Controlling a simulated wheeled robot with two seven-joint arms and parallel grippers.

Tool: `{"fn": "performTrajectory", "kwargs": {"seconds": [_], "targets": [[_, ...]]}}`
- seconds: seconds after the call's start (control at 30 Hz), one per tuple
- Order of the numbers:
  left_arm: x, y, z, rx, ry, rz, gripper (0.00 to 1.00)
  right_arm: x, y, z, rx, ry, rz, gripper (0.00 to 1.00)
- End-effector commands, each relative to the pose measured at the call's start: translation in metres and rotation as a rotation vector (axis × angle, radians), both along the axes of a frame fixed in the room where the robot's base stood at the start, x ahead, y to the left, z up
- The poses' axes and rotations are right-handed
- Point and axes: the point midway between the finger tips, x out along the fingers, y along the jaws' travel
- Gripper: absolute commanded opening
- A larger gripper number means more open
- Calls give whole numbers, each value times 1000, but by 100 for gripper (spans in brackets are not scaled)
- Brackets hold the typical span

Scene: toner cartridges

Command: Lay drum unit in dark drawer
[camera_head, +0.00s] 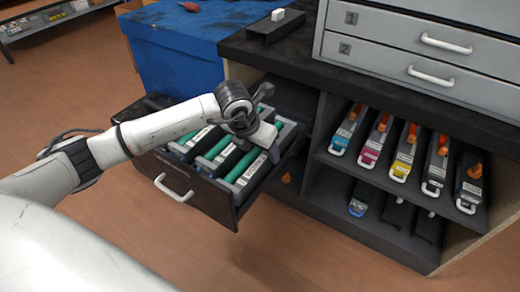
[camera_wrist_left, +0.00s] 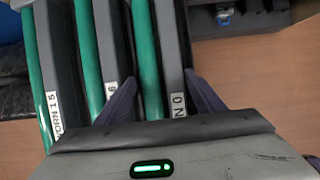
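The dark drawer (camera_head: 218,204) is pulled out of the dark cabinet. In it lie drum units side by side, dark bodies with green rollers and white labels; one reads "WORN 15" (camera_wrist_left: 42,80). My left gripper (camera_head: 268,150) is low over the drawer's right side. In the left wrist view the fingers of my left gripper (camera_wrist_left: 162,95) stand apart on either side of the rightmost drum unit (camera_wrist_left: 170,50). Whether they press on it I cannot tell. The unit lies in line with its neighbours; its underside is hidden. My right gripper is not in view.
Toner cartridges with colored fronts (camera_head: 400,160) stand on a shelf right of the drawer, with more units (camera_head: 395,210) below. A grey cabinet (camera_head: 420,50) and a small black tray (camera_head: 274,25) are on the worktop. A blue box (camera_head: 180,60) stands behind the drawer.

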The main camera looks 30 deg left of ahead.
Motion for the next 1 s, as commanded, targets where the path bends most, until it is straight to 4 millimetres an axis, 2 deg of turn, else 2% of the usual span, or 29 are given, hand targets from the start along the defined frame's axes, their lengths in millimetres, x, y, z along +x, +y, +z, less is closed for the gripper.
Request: {"fn": "performTrajectory", "kwargs": {"seconds": [0.2,0.27,0.6,0.7,0.83,1.0], "targets": [[0,0,12,0,-1,0,62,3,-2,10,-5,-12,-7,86],[-1,0,21,0,-2,0,62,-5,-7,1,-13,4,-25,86],[-30,3,90,0,-4,-1,62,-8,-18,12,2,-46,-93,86],[-37,3,105,1,-3,-1,62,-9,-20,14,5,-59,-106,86],[-43,4,118,0,-1,0,62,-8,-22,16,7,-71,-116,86],[-47,4,123,0,0,0,62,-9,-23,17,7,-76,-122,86]]}}
